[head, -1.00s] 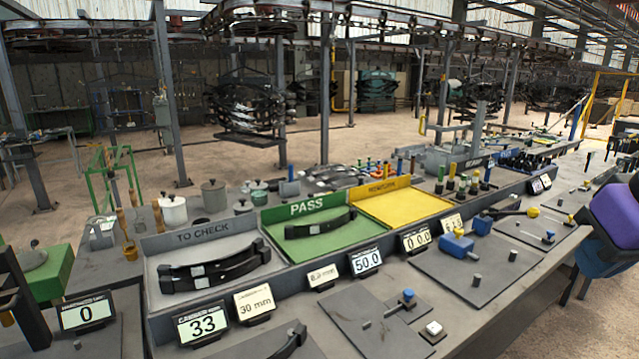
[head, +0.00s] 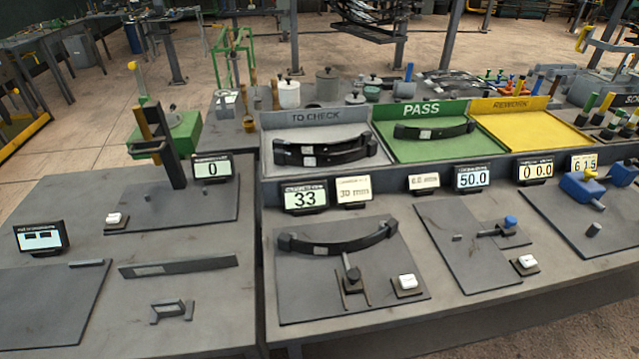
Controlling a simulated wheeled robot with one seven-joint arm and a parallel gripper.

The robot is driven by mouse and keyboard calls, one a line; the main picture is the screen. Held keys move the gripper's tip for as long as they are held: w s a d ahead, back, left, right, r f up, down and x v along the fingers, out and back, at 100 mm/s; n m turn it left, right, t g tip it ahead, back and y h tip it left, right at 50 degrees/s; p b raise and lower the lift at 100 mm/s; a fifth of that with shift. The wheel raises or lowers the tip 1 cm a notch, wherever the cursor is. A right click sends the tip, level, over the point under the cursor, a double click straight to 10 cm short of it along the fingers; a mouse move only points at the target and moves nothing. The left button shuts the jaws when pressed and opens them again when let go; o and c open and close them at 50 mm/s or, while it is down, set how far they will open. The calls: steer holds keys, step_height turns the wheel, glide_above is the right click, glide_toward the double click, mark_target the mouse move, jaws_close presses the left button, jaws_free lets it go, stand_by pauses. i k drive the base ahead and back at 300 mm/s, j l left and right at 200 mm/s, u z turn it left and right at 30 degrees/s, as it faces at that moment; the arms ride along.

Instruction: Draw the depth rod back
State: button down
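The likely depth rod (head: 349,270) is a short dark rod with a dark knob, on a grey plate (head: 310,299) in the middle of the head view. It lies between two thin rails. Its far end reaches toward the middle of a curved dark leaf spring (head: 338,246); I cannot tell whether they touch. The spring lies across the back of the plate and carries a pale label. A display (head: 305,197) behind it reads 33, beside a card (head: 353,191) reading 30 mm. My gripper is not in view.
A white button (head: 407,282) sits right of the rod. Behind are the grey TO CHECK tray (head: 270,160) with springs, the green PASS tray (head: 470,151) with one, and the empty yellow REWORK tray (head: 520,130). A blue-knobbed fixture (head: 497,230) stands right. A separate bench (head: 215,270) is left.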

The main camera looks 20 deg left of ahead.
mark_target(351, 282)
steer(key=u, duration=1.05)
